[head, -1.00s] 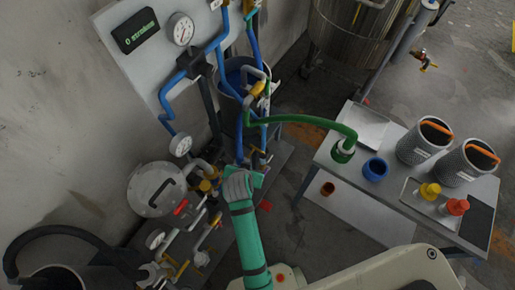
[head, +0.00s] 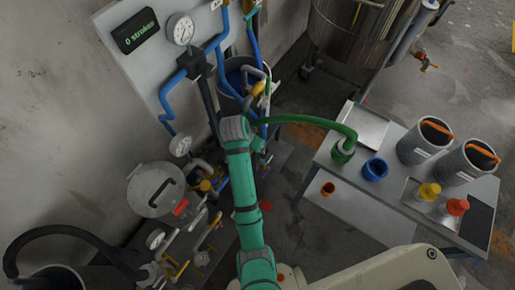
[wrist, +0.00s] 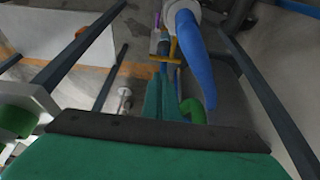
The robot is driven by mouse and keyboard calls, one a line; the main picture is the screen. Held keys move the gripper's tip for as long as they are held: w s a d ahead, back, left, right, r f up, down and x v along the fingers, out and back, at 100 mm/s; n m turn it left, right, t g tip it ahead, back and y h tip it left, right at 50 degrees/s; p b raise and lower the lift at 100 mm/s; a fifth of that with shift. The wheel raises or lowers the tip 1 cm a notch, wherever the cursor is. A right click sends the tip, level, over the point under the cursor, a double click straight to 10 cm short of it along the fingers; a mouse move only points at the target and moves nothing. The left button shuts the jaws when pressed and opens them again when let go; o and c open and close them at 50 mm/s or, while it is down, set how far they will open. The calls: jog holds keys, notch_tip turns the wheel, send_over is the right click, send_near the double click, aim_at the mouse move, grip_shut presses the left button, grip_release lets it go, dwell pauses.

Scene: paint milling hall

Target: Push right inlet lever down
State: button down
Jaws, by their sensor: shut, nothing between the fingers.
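My gripper shows in the wrist view (wrist: 165,98) as two green fingers shut together with nothing between them. In the head view the end of my arm reaches up to the bucket and blue pipes, and the fingertips are hidden there. A yellow lever (wrist: 174,50) crosses a pipe just beyond the fingertips in the wrist view, beside a thick blue pipe (wrist: 192,60). I cannot tell whether they touch. In the head view a yellow valve handle (head: 258,88) sits above my arm's end. Which handle is the right inlet lever is not clear.
A panel with a gauge (head: 180,29) and display stands behind. A lidded pot (head: 156,189) and several pipes with yellow handles are left of my arm. A green hose (head: 318,122) runs to a table (head: 340,170) with containers at right.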

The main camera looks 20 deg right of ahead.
jog(key=x, duration=0.9)
jog(key=shift+a+f, duration=0.25)
jog(key=shift+f, duration=0.05)
jog(key=shift+s+d, duration=0.1)
jog(key=shift+d, duration=0.05)
